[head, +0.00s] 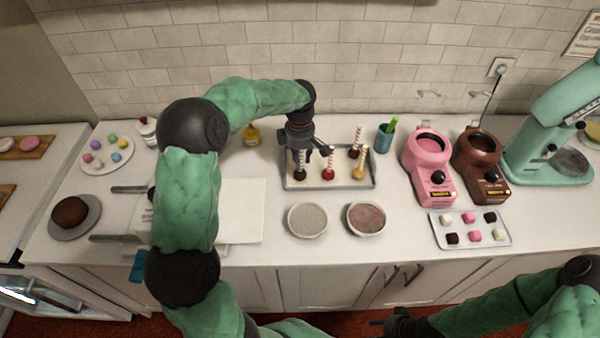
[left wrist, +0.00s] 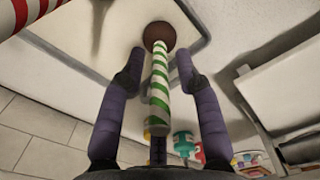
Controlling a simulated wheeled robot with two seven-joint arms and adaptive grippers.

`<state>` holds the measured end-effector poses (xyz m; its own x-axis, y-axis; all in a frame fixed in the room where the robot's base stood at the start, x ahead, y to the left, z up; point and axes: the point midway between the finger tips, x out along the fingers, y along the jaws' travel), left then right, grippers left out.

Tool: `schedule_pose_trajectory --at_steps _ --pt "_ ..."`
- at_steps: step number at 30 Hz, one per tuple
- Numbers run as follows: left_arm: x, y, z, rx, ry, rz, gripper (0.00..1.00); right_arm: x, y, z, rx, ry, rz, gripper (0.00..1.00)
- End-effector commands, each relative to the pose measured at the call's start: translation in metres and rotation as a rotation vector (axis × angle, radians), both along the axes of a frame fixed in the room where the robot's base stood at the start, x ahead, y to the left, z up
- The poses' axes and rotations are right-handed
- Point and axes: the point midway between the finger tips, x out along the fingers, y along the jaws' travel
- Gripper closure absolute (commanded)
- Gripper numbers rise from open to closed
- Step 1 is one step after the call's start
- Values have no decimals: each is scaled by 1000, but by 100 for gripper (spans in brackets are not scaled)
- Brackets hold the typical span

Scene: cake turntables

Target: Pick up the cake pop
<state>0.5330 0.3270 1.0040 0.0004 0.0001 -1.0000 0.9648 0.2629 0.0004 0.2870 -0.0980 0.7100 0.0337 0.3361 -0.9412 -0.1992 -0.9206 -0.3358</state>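Several cake pops stand stick-up in a grey tray (head: 335,184). One has a dark brown ball (head: 299,175) and, in the left wrist view, a green-and-white striped stick (left wrist: 159,95). A red one (head: 328,174), a yellow one (head: 360,171) and another brown one (head: 354,153) stand to its right. My left gripper (head: 309,154) is over the tray's left part. In the left wrist view its fingers are apart, one on each side of the striped stick, with gaps visible. My right gripper (head: 392,322) is low in front of the counter, its fingers unclear.
Two bowls of sprinkles (head: 307,234) (head: 366,232) stand in front of the tray. A teal cup (head: 384,139), a pink melter (head: 433,160) and a brown melter (head: 482,160) are to the right. A tray of small sweets (head: 470,241) lies before them.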

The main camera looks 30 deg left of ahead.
Motion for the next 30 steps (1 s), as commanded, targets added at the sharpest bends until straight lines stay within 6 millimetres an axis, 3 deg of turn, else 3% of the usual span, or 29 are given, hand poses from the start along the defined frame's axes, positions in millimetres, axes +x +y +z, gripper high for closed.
schedule_pose_trajectory --at_steps 1,2,3,17,25,30 --pt "0 0 0 0 0 0 90 0 0 0 0 0 0 60" --pt "0 0 0 0 0 0 98 0 0 0 0 0 0 60" --pt "0 0 0 0 0 0 100 0 0 0 0 0 0 60" --pt "0 0 5 0 -1 0 100 0 0 2 0 0 0 60" --pt "0 -1 37 0 -2 -1 100 0 0 13 0 0 0 60" --pt "-21 -21 70 0 -5 -3 100 0 0 20 0 0 0 60"
